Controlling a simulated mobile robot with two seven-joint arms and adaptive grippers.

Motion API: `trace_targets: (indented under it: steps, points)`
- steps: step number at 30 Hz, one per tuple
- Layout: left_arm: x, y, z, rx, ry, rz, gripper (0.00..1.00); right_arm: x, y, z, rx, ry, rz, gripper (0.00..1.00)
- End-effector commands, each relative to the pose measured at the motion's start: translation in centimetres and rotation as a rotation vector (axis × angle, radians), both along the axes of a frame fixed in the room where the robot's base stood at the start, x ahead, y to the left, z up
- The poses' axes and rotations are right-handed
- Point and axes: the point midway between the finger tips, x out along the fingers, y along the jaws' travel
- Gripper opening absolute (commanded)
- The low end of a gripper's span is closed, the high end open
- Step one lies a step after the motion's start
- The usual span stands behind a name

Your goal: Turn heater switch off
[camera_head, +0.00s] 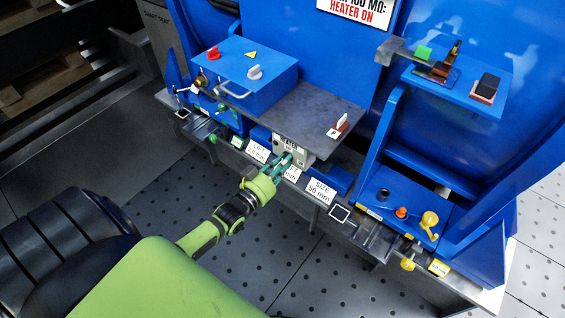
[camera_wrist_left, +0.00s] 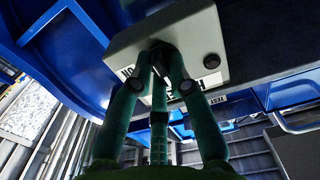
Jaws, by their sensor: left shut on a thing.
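The heater box (camera_head: 299,153) is a small pale grey box with a lettered front, mounted under the edge of the grey shelf. It fills the top of the left wrist view (camera_wrist_left: 200,35), with a round dark button or screw at its right. My left gripper (camera_head: 284,163) reaches up to its front, and its green fingers close together at the box in the left wrist view (camera_wrist_left: 163,56). They are shut on a small dark part, seemingly the heater switch, which they mostly hide. Its on or off position cannot be told. My right gripper is not in view.
A sign reading "HEATER ON" (camera_head: 357,10) hangs above. Size labels (camera_head: 321,190) line the rail beside my fingers. A blue panel with yellow parts (camera_head: 429,222) is at right.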

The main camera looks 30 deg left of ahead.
Motion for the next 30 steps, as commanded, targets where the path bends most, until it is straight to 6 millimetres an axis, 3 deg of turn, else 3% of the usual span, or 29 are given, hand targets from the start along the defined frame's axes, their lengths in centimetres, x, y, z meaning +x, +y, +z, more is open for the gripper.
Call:
trace_targets:
  steps: [6, 7, 8, 20, 25, 30]
  points:
    - [0.0, 0.0, 0.0, -0.004, -0.001, 0.000, 0.00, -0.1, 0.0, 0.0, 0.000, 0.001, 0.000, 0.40]
    - [0.0, 0.0, 0.0, -0.004, -0.001, 0.000, 0.31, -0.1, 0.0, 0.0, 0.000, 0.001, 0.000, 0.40]
    - [0.0, 0.0, 0.0, -0.004, -0.001, 0.000, 0.42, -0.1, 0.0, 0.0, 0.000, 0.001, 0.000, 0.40]
    - [-0.4, 0.0, 0.0, -0.001, 0.000, 0.000, 0.42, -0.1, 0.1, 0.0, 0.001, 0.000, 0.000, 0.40]
    - [-2.7, 0.2, -0.1, -0.001, 0.003, 0.000, 0.42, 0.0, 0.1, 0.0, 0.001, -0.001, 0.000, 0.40]
    - [-6.5, 0.5, -0.1, -0.002, 0.004, 0.000, 0.42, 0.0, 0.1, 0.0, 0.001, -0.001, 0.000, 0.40]
